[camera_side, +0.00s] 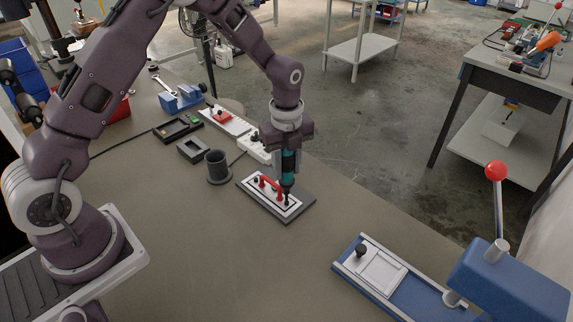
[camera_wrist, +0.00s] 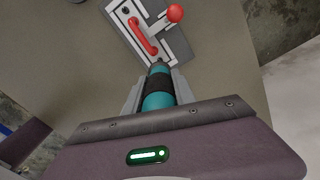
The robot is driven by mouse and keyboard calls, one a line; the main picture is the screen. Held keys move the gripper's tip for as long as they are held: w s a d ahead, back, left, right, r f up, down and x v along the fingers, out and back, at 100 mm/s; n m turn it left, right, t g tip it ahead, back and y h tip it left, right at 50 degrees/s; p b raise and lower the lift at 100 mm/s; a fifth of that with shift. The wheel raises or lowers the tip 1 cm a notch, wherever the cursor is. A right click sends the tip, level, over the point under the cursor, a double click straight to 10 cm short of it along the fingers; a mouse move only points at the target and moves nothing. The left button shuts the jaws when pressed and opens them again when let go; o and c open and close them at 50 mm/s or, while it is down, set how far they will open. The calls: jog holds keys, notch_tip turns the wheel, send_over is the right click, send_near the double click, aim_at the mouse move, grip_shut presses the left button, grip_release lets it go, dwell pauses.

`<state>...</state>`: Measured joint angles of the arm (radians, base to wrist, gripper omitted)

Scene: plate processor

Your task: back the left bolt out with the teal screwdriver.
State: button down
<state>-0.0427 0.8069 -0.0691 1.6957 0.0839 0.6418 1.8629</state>
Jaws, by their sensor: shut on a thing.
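My gripper (camera_side: 288,168) points straight down and is shut on the teal screwdriver (camera_side: 289,161), with its black grip band between the fingers. The screwdriver stands upright; it also shows in the wrist view (camera_wrist: 159,99). Its tip is at the near right end of a pale plate (camera_side: 274,201) with a red handle (camera_side: 270,184), on a dark base (camera_side: 301,212). The bolt under the tip is hidden or too small to make out, and I cannot tell whether the tip is seated. A dark bolt-like spot (camera_side: 256,181) shows at the plate's far left end.
A dark cup (camera_side: 218,168) stands close left of the plate. Small trays (camera_side: 193,150) and a white power strip (camera_side: 254,149) lie behind. A blue press with a red-knobbed lever (camera_side: 497,172) is at the front right. The table between is clear.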

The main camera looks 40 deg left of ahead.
jog(key=shift+f, duration=0.4)
dwell(0.4)
jog(key=shift+r, duration=0.4)
dwell(1.5)
